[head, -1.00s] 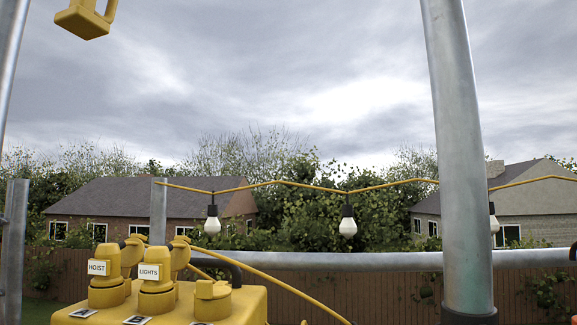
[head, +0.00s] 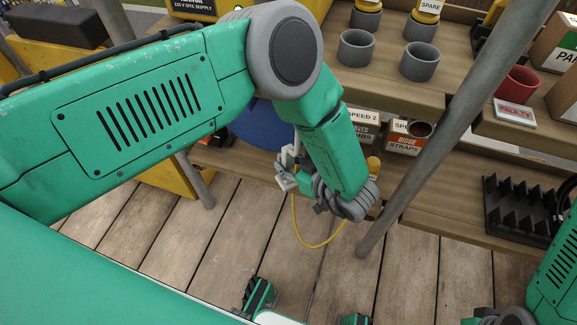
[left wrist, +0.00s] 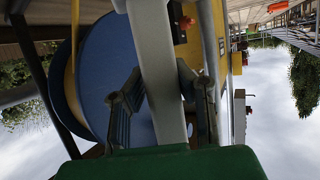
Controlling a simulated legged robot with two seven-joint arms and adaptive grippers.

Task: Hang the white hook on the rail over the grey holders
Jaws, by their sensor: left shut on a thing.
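The left gripper (head: 287,178) is shut on the white hook (head: 291,156), below the shelves in the head view. In the left wrist view a pale bar of the hook (left wrist: 158,70) runs between the gripper's two fingers (left wrist: 158,105). The hook's end shape is not clear. Grey holders, a left one (head: 357,50) and a right one (head: 419,62), stand empty on the shelf, up and right of the gripper and apart from it. More holders behind carry yellow plugs. I cannot make out the rail. My right arm shows at the lower right; its gripper is out of frame.
A slanting grey pole (head: 440,135) crosses between my left wrist and the right shelves. A yellow cord (head: 312,243) loops under the wrist. A blue drum (left wrist: 95,75) is close behind the fingers. A black ribbed rack (head: 515,212) and red cup (head: 516,84) are at the right.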

